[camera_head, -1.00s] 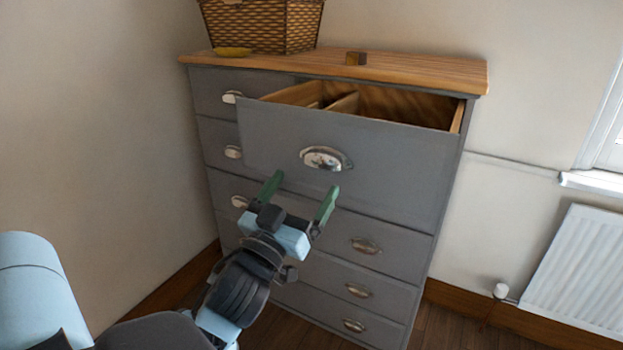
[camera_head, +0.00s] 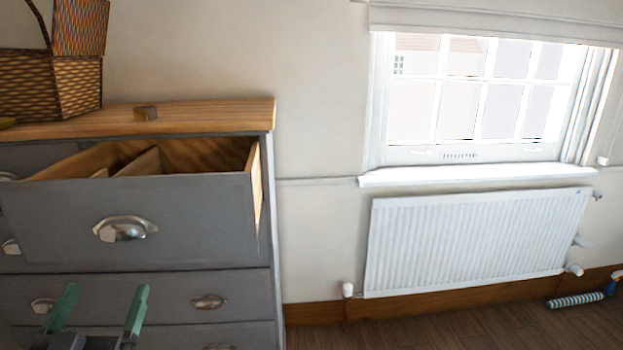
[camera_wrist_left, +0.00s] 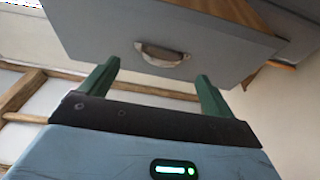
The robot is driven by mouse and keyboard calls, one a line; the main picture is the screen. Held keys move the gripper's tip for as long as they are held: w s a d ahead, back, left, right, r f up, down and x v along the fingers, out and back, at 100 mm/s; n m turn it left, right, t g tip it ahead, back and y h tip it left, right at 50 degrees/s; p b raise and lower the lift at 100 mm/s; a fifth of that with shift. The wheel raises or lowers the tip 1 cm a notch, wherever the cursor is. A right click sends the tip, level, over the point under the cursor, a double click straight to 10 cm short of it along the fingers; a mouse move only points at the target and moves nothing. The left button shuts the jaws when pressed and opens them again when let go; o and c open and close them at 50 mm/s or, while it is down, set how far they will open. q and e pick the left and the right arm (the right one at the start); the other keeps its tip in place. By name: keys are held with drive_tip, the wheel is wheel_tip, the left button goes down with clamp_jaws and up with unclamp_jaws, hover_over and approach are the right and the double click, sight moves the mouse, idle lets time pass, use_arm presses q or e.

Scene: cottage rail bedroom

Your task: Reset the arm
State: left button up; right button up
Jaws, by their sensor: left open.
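My left gripper (camera_head: 98,312) shows at the bottom left of the head view, its two green fingers apart and empty. It is in front of a grey chest of drawers (camera_head: 226,292), below the pulled-out top drawer (camera_head: 190,220). In the left wrist view the open fingers (camera_wrist_left: 155,85) point towards the drawer front with its metal cup handle (camera_wrist_left: 162,54), with nothing between them. My right gripper is not in view.
The open drawer juts out from the chest. A white radiator (camera_head: 475,243) hangs under the window (camera_head: 470,100). A striped roll (camera_head: 575,300) lies on the floor at right.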

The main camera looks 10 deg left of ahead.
use_arm(q)
drive_tip(key=s+d+f+m+g+h+p, duration=0.1)
drive_tip(key=s+d+f+g+h+p, duration=0.15)
drive_tip(key=f, duration=0.65)
drive_tip(key=s+d+f+m+g+h+p, duration=0.1)
drive_tip(key=s+d+f+g, duration=0.25)
drive_tip(key=f, duration=0.55)
drive_tip(key=s+d+f+m+g+h+p, duration=0.1)
drive_tip(key=s+d+f+g+p, duration=0.1)
drive_tip(key=s+f, duration=0.6)
drive_tip(key=s+d+f+m+g+h+p, duration=0.1)
drive_tip(key=s+d+f+g, duration=0.3)
drive_tip(key=s, duration=0.9)
wheel_tip(320, 180, down, 4)
drive_tip(key=d+h+p, duration=0.1)
drive_tip(key=d, duration=0.1)
drive_tip(key=shift+d+g, duration=0.3)
drive_tip(key=shift+d, duration=0.1)
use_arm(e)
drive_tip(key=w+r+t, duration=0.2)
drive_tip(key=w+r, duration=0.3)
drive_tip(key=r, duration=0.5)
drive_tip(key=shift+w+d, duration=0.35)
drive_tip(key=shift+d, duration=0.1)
